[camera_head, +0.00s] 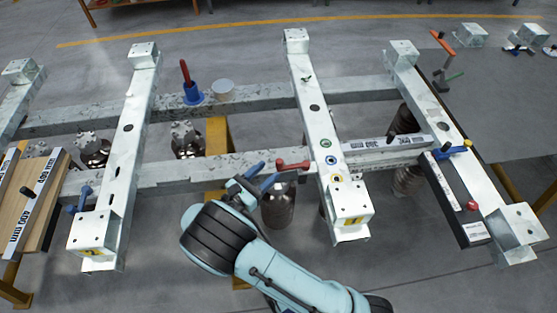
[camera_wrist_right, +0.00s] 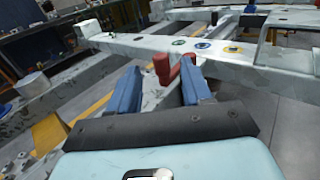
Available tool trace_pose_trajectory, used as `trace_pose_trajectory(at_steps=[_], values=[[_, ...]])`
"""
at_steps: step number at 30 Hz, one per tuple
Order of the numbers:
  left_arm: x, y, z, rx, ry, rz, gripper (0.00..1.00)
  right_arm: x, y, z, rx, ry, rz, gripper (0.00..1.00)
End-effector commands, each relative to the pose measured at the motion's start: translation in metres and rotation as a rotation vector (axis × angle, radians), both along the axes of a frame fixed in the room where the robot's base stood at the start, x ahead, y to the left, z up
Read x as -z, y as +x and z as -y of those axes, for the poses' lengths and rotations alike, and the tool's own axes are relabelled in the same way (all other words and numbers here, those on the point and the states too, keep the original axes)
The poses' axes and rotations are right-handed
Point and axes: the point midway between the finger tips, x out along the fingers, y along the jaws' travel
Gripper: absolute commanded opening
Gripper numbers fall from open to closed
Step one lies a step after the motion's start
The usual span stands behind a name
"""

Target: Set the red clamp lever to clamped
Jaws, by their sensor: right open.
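A red clamp lever (camera_head: 293,165) lies roughly level along the near cross beam, just left of the middle upright frame bar. It also shows in the right wrist view (camera_wrist_right: 163,68), ahead of my fingers and in the gap between them. My right gripper (camera_head: 262,177) has its blue fingers apart, close to the lever's left end. The fingers show open in the wrist view (camera_wrist_right: 160,88), with nothing gripped. Whether a finger touches the lever cannot be told. A second red lever (camera_head: 185,72) stands upright on a blue base on the far cross beam. My left gripper is not in view.
The middle frame bar (camera_head: 313,110) rises just right of the lever, with coloured round marks on it. Dark metal cylinders (camera_head: 278,208) stand below the beams. A blue clamp (camera_head: 80,200) sits at the left, and an orange-handled clamp (camera_head: 443,42) at the far right.

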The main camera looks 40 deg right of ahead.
Motion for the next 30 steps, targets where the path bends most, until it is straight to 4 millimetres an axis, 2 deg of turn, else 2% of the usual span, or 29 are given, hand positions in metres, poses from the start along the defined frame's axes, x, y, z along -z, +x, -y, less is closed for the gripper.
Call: trace_pose_trajectory(at_steps=[3, 9, 15, 22, 23, 27, 30], values=[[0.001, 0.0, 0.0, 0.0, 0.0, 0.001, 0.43, 0.0, 0.004, 0.025, 0.004, 0.0, 0.0, 0.49], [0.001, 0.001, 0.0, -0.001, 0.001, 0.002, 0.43, 0.001, 0.01, 0.053, 0.002, 0.001, 0.001, 0.49], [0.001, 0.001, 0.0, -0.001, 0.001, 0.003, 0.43, 0.0, 0.012, 0.064, 0.0, 0.001, 0.001, 0.49], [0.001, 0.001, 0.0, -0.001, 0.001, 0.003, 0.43, 0.0, 0.012, 0.064, 0.0, 0.001, 0.001, 0.49], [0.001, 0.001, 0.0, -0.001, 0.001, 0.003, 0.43, 0.0, 0.012, 0.064, 0.0, 0.001, 0.001, 0.46], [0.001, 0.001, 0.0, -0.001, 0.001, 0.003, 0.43, 0.0, 0.012, 0.064, 0.0, 0.001, 0.001, 0.0], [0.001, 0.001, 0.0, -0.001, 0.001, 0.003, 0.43, 0.0, 0.012, 0.064, 0.0, 0.002, 0.001, 0.0]])
